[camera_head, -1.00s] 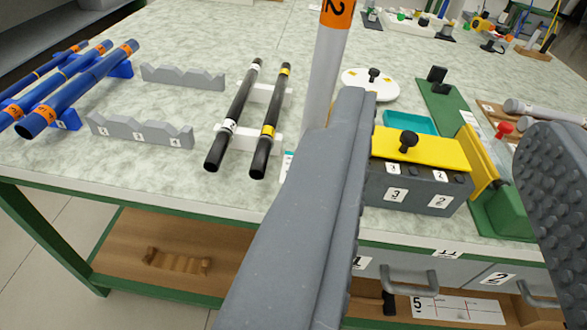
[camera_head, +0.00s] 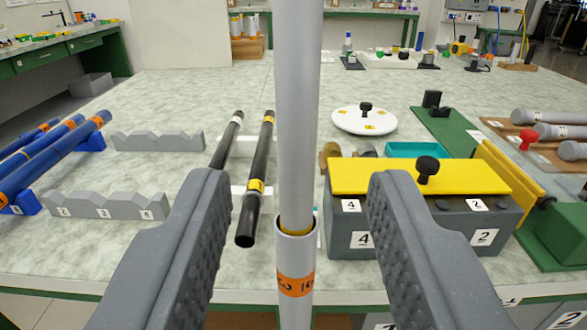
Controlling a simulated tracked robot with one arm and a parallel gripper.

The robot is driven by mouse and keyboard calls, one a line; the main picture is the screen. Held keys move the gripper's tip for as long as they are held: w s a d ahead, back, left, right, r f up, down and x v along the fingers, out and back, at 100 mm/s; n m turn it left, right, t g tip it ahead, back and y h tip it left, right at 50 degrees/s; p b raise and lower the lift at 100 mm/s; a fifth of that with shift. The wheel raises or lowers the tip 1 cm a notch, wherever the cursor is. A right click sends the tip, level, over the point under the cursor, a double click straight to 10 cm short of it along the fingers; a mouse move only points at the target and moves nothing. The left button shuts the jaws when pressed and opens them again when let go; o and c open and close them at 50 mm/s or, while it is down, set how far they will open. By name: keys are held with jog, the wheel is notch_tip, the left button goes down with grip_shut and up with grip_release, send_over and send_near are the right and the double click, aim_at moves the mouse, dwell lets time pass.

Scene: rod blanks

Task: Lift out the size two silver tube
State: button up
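A silver tube (camera_head: 298,110) stands upright in the middle of the camera view, its top beyond the upper edge. Its lower end sits inside the open mouth of a wider silver tube (camera_head: 294,255), which has an orange band with dark markings and runs off the bottom edge. My gripper (camera_head: 300,185) is open, with one finger on each side of the narrower tube and a clear gap on both sides. I cannot tell the depth of the fingers relative to the tube. How the wider tube is supported is out of view.
Two black rods (camera_head: 252,185) lie on white supports left of centre. Blue tubes (camera_head: 62,160) and grey notched racks (camera_head: 108,205) are further left. A dark box (camera_head: 345,225) with a yellow lid (camera_head: 400,177) is close on the right. Behind are a white disc (camera_head: 350,125) and grey cylinders (camera_head: 535,117).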

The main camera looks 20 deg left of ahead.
aim_at(299, 141)
jog(key=shift+b+x, duration=0.95)
jog(key=shift+x, duration=2.7)
jog(key=shift+f, duration=0.1)
jog(key=c, duration=0.8)
